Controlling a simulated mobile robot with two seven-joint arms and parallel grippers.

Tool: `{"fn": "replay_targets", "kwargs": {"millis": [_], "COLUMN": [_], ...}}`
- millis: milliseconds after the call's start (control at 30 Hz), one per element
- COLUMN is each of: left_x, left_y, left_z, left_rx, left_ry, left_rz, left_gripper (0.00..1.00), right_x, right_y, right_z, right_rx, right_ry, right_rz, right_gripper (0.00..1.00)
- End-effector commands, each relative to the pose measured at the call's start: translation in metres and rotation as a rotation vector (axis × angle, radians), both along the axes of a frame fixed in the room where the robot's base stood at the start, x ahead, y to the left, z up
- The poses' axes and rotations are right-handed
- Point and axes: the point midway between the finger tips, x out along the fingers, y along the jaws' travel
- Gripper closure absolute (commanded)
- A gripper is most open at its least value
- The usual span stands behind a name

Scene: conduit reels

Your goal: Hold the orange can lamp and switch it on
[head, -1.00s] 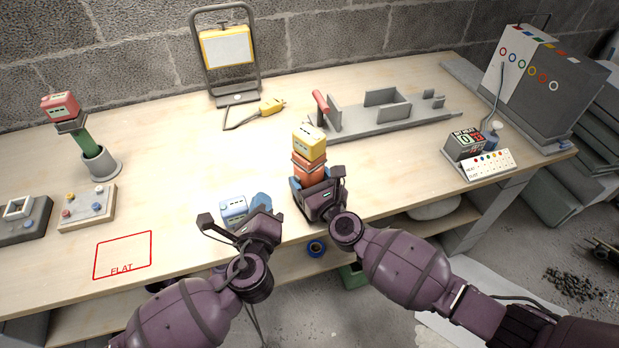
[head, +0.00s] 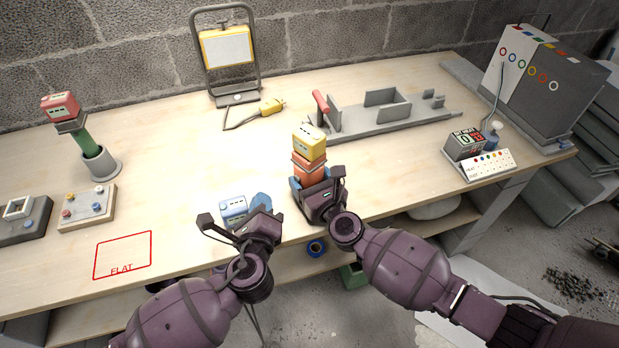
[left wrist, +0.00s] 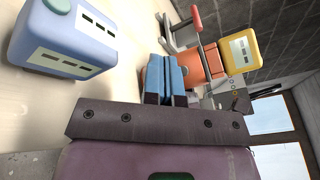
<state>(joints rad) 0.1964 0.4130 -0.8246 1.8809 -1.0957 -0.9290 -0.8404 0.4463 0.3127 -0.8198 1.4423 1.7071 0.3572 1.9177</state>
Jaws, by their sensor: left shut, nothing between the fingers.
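The orange can lamp (head: 309,172), with a yellow boxy head (head: 309,143) on top, stands upright near the table's front edge. My right gripper (head: 311,187) is around its lower orange body, with a blue finger on each side; the lamp's base is hidden. My left gripper (head: 262,203) is shut and empty, to the left of the lamp and apart from it. In the left wrist view its blue fingers (left wrist: 166,77) are together, with the orange body (left wrist: 204,66) and yellow head (left wrist: 240,50) beyond them. No switch can be made out.
A blue box-shaped device (head: 233,209) stands close to the left of my left gripper. A grey fixture with a red handle (head: 320,103) lies behind the lamp. A yellow work light (head: 227,47) stands at the back. The table (head: 180,140) is clear left of centre.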

Motion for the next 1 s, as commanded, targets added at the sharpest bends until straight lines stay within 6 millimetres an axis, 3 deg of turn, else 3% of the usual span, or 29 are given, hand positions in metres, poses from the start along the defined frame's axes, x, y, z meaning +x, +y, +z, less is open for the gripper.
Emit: {"fn": "replay_targets", "kwargs": {"millis": [300, 700, 1000], "left_x": [-0.007, -0.022, -0.023], "left_y": [0.001, 0.021, 0.024], "left_z": [0.0, 0.002, 0.002], "left_rx": [-0.013, -0.004, 0.002], "left_ry": [0.008, 0.002, 0.0], "left_rz": [-0.005, 0.001, 0.0], "left_gripper": [1.0, 1.0, 1.0], "right_x": [0.0, 0.0, 0.0], "right_y": [0.0, 0.0, 0.0], "right_z": [0.0, 0.0, 0.0], "right_rx": [0.0, 0.0, 0.0], "right_ry": [0.0, 0.0, 0.0], "right_rz": [-0.001, 0.0, 0.0], "right_gripper": [0.62, 0.62, 0.62]}}
